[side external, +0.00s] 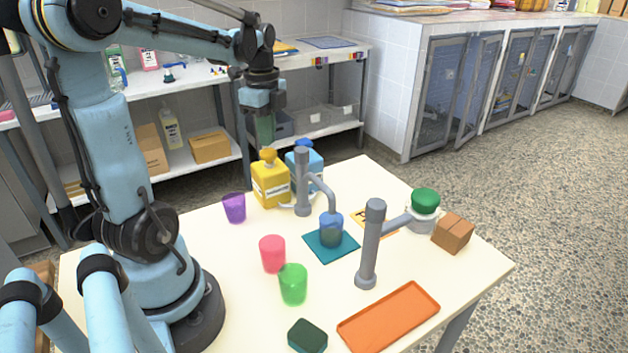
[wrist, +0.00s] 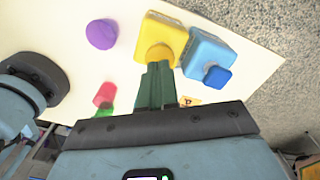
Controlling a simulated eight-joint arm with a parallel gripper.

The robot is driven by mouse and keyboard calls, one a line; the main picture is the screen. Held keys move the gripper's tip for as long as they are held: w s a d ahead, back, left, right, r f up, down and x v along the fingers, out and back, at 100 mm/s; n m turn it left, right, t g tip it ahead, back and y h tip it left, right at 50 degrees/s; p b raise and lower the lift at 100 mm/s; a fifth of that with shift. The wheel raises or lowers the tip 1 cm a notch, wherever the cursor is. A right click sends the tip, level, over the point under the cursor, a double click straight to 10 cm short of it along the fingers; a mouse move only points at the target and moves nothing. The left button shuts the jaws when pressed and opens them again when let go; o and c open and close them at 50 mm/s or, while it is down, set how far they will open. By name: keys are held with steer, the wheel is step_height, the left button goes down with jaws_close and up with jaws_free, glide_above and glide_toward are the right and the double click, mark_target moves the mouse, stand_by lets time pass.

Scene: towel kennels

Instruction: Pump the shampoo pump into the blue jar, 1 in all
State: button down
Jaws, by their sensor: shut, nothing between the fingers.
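A yellow pump bottle (side external: 270,187) with a yellow pump head stands at the back of the table, its label too small to read surely. A light blue pump bottle (side external: 312,165) with a dark blue head stands close behind it, to its right. I cannot tell by label which is the shampoo. My gripper (side external: 265,142) is shut and empty, pointing down just above the yellow pump head. In the wrist view its green fingers (wrist: 156,75) overlap the yellow head (wrist: 160,53); contact is unclear. The blue jar (side external: 331,231) stands upright on a teal mat (side external: 345,247); the wrist view hides it.
A grey post (side external: 302,185) with a curved arm stands beside the bottles, and another grey post (side external: 370,250) stands nearer. Purple (side external: 234,208), pink (side external: 272,254) and green (side external: 293,284) cups stand left and front. An orange tray (side external: 390,318) lies at front right.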

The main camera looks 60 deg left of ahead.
step_height(320, 180, up, 6)
stand_by(0.7)
steer(key=d+n+t, duration=0.1)
steer(key=d, duration=0.2)
steer(key=w+d+f+n+t, duration=0.1)
steer(key=d+n, duration=0.1)
steer(key=d, duration=0.1)
steer(key=w+d+f+n+y, duration=0.1)
steer(key=d, duration=0.3)
steer(key=shift+w+f+n+t, duration=0.15)
steer(key=shift+f+n+t, duration=0.1)
steer(key=shift+n+t, duration=0.15)
steer(key=d+f+n+t, duration=0.2)
steer(key=d+n, duration=0.1)
steer(key=d, duration=0.2)
steer(key=d+f+n+t+h, duration=0.1)
steer(key=d+f+n+t, duration=0.1)
steer(key=d+n, duration=0.2)
steer(key=s+d, duration=0.1)
steer(key=d, duration=0.1)
steer(key=shift+d+f, duration=0.25)
steer(key=shift+d, duration=0.05)
steer(key=c, duration=1.8)
jaws_free()
